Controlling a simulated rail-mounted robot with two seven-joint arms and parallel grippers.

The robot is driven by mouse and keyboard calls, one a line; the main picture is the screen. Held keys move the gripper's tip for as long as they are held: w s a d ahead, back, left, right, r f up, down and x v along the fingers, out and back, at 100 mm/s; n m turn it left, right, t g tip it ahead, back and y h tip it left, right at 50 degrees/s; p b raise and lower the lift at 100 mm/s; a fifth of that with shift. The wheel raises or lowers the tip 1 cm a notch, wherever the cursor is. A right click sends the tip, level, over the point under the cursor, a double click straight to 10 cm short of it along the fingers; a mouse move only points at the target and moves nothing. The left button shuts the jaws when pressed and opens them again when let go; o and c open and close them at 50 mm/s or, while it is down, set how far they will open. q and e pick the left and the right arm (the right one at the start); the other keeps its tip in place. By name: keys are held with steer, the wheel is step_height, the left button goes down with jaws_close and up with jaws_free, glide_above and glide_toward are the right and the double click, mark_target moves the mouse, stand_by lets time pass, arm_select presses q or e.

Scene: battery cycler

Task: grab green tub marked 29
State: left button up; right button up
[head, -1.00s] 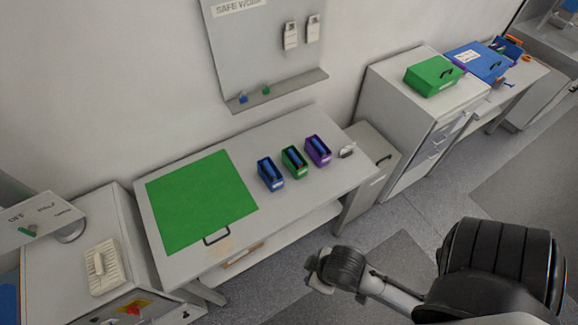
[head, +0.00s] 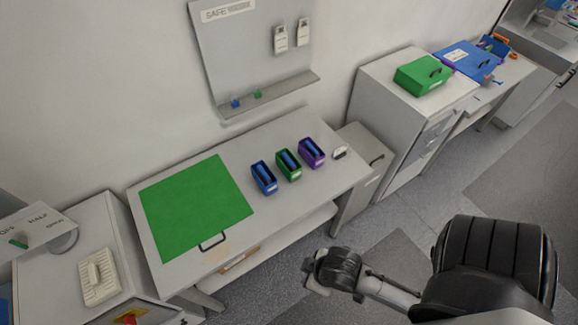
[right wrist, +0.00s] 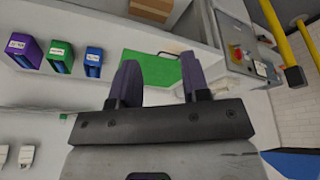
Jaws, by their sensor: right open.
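The green tub (head: 289,165) stands upright on the grey bench, between a blue tub (head: 264,178) and a purple tub (head: 311,153). It holds a blue cylinder-like item. The green tub (right wrist: 60,55) also shows at the left in the right wrist view, with a white label too small to read. My right gripper (head: 318,270) is in front of the bench in the head view, well apart from the tubs. In the right wrist view its two dark fingers (right wrist: 161,68) are spread with nothing between them. My left gripper is not in view.
A green mat (head: 197,205) with a handle at its front edge covers the bench's left part. A small white item (head: 340,152) lies right of the purple tub. A green case (head: 425,75) is on the cabinet at right. A panel with a ledge (head: 268,95) is behind the bench.

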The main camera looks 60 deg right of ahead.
steer(key=o, duration=1)
steer(key=shift+a, duration=0.15)
steer(key=shift+o, duration=0.2)
steer(key=shift+w, duration=0.1)
